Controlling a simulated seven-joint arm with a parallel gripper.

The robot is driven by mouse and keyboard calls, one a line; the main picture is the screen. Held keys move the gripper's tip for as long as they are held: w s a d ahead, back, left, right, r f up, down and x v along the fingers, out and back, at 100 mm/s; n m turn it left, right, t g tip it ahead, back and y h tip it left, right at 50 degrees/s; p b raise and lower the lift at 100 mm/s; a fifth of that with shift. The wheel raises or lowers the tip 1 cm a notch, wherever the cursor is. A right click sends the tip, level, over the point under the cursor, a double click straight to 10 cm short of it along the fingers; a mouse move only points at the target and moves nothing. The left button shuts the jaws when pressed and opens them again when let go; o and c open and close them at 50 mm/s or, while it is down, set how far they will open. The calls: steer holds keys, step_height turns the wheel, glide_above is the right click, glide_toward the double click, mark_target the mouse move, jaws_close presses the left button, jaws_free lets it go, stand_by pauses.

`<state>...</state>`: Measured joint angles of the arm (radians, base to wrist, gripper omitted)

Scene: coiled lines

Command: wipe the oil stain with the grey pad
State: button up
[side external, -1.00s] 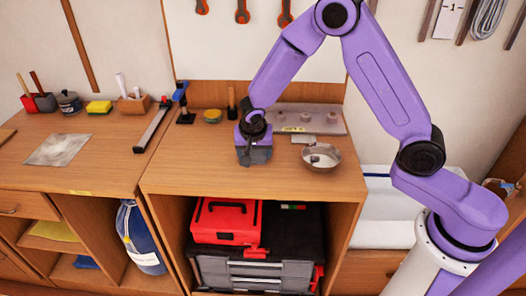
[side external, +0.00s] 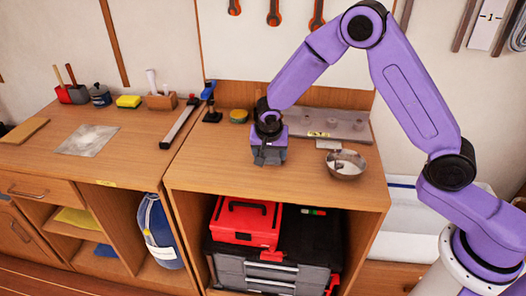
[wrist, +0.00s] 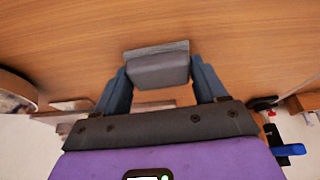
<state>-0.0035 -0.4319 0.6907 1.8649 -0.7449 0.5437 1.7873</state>
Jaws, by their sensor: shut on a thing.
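My gripper (side external: 268,149) is over the right bench, pointing down. In the wrist view my gripper (wrist: 159,75) is shut on the grey pad (wrist: 157,66), a small block with a flat, wider face. In the side view the pad is largely hidden by the fingers, low at the bench top. I cannot tell if it touches the wood. No oil stain is clearly visible. A mottled grey sheet or patch (side external: 88,140) lies on the left bench, well left of my gripper; I cannot tell which it is.
A metal bowl (side external: 345,165) stands right of my gripper, with a grey tray (side external: 325,125) behind it. A yellow-topped round tin (side external: 238,116) and a dark long bar (side external: 182,122) are to the left. The right bench's front is clear.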

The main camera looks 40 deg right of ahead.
mark_target(296, 160)
steer(key=shift+s+d, duration=2.75)
steer(key=shift+w+a, duration=3.7)
steer(key=shift+a, duration=0.05)
steer(key=shift+w+a+r, duration=0.1)
steer(key=shift+r, duration=3.95)
